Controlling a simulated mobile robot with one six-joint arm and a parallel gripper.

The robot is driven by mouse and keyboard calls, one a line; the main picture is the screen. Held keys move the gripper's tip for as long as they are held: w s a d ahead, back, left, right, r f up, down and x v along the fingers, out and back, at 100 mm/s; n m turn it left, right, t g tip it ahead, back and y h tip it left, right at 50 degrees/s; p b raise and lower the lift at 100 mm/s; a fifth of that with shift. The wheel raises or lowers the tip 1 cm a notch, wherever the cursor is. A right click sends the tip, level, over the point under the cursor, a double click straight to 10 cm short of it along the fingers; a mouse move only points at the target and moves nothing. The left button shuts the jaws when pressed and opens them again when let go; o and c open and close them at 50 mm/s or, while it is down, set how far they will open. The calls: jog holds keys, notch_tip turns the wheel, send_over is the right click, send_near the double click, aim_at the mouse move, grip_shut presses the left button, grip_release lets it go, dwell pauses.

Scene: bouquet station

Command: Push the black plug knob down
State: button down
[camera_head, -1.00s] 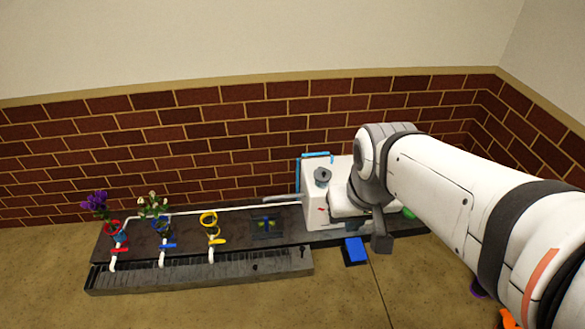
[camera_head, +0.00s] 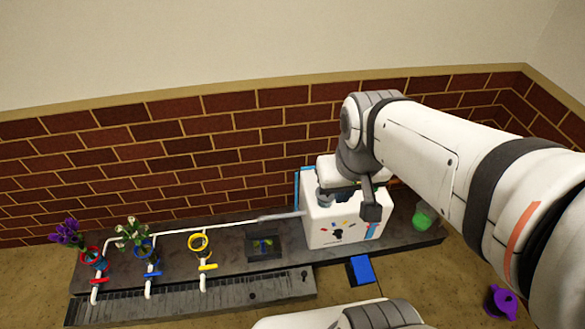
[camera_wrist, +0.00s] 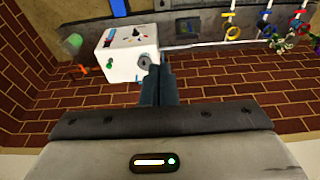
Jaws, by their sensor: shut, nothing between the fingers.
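The white box (camera_head: 330,235) stands at the right part of the dark bench and also shows in the wrist view (camera_wrist: 118,68). A dark grey round knob (camera_head: 324,199) sits on its top near the left edge and shows in the wrist view (camera_wrist: 145,62). My gripper (camera_wrist: 159,66) is shut and empty, its dark fingertips right beside the knob in that picture; I cannot tell whether they touch it. In the head view my wrist is above the box and partly hides its top. A small black knob (camera_head: 304,277) also stands at the right end of the grey trough.
Red, blue and yellow rings (camera_head: 198,242) with taps and two flower bunches (camera_head: 133,233) are on the left. A thin white pipe (camera_head: 225,227) runs to the box. A green cup (camera_head: 424,216) stands right, a blue block (camera_head: 361,270) in front, a purple vessel (camera_head: 501,303) lower right.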

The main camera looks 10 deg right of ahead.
aim_at(304, 273)
jog(key=shift+a, duration=0.25)
